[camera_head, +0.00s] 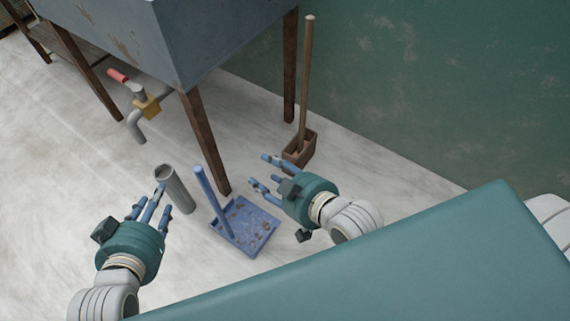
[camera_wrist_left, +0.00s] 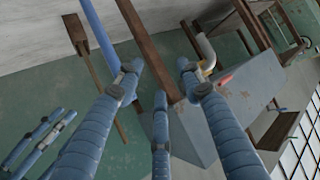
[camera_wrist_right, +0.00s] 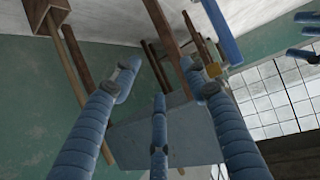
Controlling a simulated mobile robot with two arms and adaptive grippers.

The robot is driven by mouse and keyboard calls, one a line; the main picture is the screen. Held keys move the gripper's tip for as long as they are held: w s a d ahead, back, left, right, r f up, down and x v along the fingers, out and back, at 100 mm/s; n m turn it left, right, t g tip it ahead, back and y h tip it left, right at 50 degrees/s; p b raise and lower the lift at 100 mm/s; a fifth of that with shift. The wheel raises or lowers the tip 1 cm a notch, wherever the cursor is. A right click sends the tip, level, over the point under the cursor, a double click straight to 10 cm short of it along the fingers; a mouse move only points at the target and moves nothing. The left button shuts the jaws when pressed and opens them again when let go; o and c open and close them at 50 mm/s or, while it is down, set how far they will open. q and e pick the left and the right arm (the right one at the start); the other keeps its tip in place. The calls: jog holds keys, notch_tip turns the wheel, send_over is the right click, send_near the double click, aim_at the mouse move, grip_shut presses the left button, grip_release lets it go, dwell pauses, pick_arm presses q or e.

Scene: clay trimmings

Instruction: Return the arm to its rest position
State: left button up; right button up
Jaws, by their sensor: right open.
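My left gripper (camera_head: 148,203) is at the lower left in the head view, its fingers pointing up the picture. Its fingers are spread and nothing is between them in the left wrist view (camera_wrist_left: 160,78). My right gripper (camera_head: 265,172) is open and empty right of the middle, with its fingers pointing left. It is also open in the right wrist view (camera_wrist_right: 162,82). A blue dustpan (camera_head: 262,244) with an upright blue handle (camera_head: 212,200) lies on the floor between the grippers. Small brownish clay trimmings (camera_head: 240,216) lie in its pan.
A grey cylinder (camera_head: 178,192) stands just right of my left fingertips. A blue-grey sink (camera_head: 190,40) on wooden legs (camera_head: 205,140) stands behind, with a bent pipe (camera_head: 134,122). A long-handled tool (camera_head: 307,80) stands in a brown wooden box (camera_head: 301,146) near the green wall.

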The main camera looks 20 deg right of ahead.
jog(key=d+r+m+h, duration=0.2)
jog(key=d+r, duration=0.1)
jog(key=d, duration=0.2)
jog(key=shift+s+d, duration=0.2)
pick_arm(q)
jog(key=shift+w+p, duration=0.1)
jog(key=shift+p, duration=0.35)
